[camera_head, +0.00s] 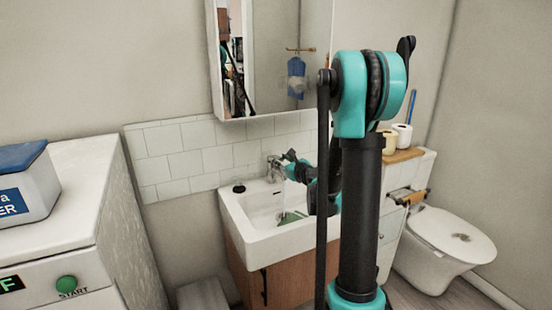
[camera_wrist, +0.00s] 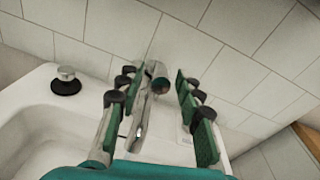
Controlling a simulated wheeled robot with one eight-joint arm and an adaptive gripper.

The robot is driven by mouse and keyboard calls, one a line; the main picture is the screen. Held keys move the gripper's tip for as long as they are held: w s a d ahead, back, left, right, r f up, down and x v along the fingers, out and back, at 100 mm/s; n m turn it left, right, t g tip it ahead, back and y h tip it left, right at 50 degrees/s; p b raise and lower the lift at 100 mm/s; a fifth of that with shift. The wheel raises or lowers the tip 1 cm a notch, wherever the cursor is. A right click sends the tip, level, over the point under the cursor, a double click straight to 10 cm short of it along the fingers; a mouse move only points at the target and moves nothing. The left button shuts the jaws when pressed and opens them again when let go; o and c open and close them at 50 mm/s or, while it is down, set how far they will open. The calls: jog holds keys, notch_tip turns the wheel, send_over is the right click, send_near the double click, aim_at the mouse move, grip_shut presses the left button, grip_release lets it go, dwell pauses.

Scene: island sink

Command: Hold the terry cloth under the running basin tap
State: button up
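The basin tap (camera_head: 275,168) is chrome and stands at the back of the white basin (camera_head: 235,215). In the wrist view the tap (camera_wrist: 160,45) shows between my fingers, but I cannot tell whether they touch it. My gripper (camera_head: 289,162) is at the tap, and in the wrist view my gripper (camera_wrist: 157,88) is open, with green pads apart and no cloth between them. A small green patch (camera_head: 291,217) lies low in the basin; it may be the terry cloth, but it is too small to tell. A thin pale streak below the tap may be water.
A black and chrome stopper (camera_wrist: 66,82) sits on the basin's left rim. A mirror cabinet (camera_head: 270,55) hangs above. A white machine (camera_head: 70,200) stands left, and a toilet (camera_head: 450,240) stands right. A tiled wall (camera_head: 170,155) is close behind the tap.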

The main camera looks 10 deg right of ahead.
jog(key=v, duration=0.6)
